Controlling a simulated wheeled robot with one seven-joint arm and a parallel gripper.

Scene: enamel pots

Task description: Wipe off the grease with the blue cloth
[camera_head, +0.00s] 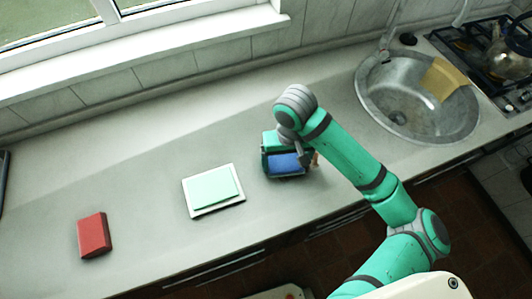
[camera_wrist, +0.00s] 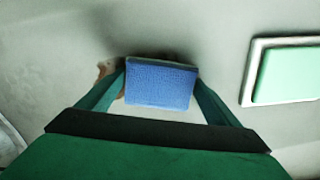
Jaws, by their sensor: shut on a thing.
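My gripper (camera_head: 284,152) is shut on the blue cloth (camera_head: 286,165), a small block-like pad, over the middle of the counter. In the wrist view the blue cloth (camera_wrist: 160,83) sits between the two green fingers of my gripper (camera_wrist: 160,76). A brown patch, which looks like the grease (camera_wrist: 104,70), shows on the counter just left of the left finger. A bit of the brown grease (camera_head: 315,159) also shows at the right of my gripper in the head view. The rest of the patch is hidden behind the finger and cloth. I cannot tell whether the cloth touches the counter.
A white tray (camera_head: 217,211) with a mint-green pad (camera_head: 214,187) lies left of my gripper. A red block (camera_head: 94,236) lies farther left. A round sink (camera_head: 377,90) with a yellowish board (camera_head: 440,78) and a stove with a kettle (camera_head: 510,50) are at the right.

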